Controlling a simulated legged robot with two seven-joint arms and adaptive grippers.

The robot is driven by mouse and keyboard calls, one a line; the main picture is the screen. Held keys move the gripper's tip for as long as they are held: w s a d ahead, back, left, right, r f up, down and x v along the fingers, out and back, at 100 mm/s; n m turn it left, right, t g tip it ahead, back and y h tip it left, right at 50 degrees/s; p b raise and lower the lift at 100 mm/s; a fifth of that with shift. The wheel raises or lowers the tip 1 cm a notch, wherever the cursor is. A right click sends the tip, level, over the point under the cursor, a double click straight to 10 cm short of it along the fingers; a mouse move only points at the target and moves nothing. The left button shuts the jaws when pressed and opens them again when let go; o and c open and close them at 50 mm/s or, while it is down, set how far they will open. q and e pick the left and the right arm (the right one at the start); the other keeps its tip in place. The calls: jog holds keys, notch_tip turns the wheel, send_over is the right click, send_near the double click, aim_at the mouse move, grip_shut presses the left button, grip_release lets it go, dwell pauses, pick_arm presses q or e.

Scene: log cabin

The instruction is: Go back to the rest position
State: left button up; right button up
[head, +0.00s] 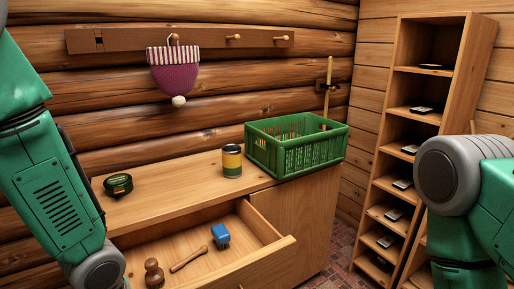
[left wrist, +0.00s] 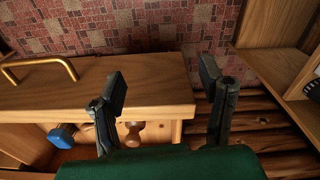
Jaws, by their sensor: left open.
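In the head view only the green links of my left arm show at the left edge and of my right arm at the right edge. Both grippers are outside that view. The open drawer (head: 270,252) holds a blue-topped item (head: 220,236), a wooden stick-like tool (head: 188,259) and a knobbed wooden piece (head: 154,274).
A knitted hat (head: 174,75) hangs from a peg rail (head: 200,38). A tall shelf (head: 402,150) stands at the right.

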pick_arm(q)
jog(key=s+a+f+m+b, duration=0.1)
jog(key=s+f+m, duration=0.3)
jog(key=s+f, duration=0.4)
jog(key=s+a+f+m+b, duration=0.2)
jog(key=s+a+f+m, duration=0.1)
jog(key=s+f, duration=0.5)
notch_tip(320, 180, down, 3)
jog(key=shift+s+r+m+b, duration=0.15)
jog(key=shift+m+b, duration=0.15)
jog(key=shift+m, duration=0.5)
jog(key=shift+d, duration=0.1)
